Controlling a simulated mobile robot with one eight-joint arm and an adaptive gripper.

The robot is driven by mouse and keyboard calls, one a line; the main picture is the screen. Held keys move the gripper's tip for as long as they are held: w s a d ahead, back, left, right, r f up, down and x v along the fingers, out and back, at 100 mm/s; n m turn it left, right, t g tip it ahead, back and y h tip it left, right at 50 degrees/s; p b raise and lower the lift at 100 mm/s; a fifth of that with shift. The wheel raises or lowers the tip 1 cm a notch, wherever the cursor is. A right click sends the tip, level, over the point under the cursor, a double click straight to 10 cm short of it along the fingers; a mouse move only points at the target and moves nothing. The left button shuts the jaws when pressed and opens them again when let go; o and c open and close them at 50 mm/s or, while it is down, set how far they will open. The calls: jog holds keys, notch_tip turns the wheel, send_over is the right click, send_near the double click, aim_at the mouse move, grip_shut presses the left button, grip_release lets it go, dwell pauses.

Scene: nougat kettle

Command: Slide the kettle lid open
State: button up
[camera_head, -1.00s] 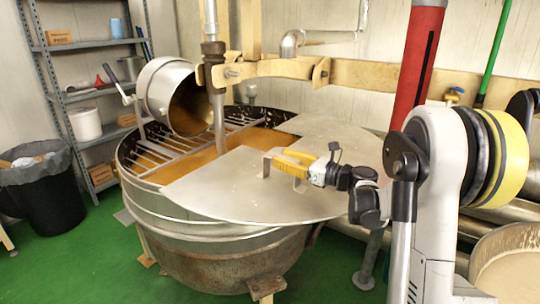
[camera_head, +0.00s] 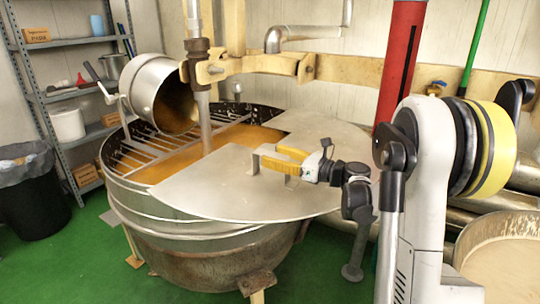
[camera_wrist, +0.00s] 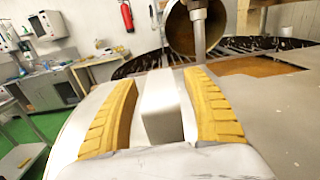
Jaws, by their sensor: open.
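The kettle (camera_head: 190,240) is a large round metal vessel with orange-brown contents showing at its left and back. Its flat grey lid (camera_head: 215,188) covers the front and right part of the top. A bent metal handle (camera_head: 256,158) stands up from the lid. My gripper (camera_head: 278,157) has yellow fingers and is at the handle. In the wrist view the handle (camera_wrist: 161,108) lies between the two open fingers (camera_wrist: 160,105), with gaps beside it. Contact with the handle cannot be told.
A metal drum (camera_head: 158,92) tilts over the kettle's left side, above a bar grate (camera_head: 150,148). A vertical shaft (camera_head: 200,100) enters the kettle. A black bin (camera_head: 35,190) and shelves (camera_head: 85,95) stand left. A round pan (camera_head: 505,250) is at right.

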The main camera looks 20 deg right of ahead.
jog(key=v, duration=1)
jog(key=shift+s+d, duration=0.25)
jog(key=shift+s, duration=0.05)
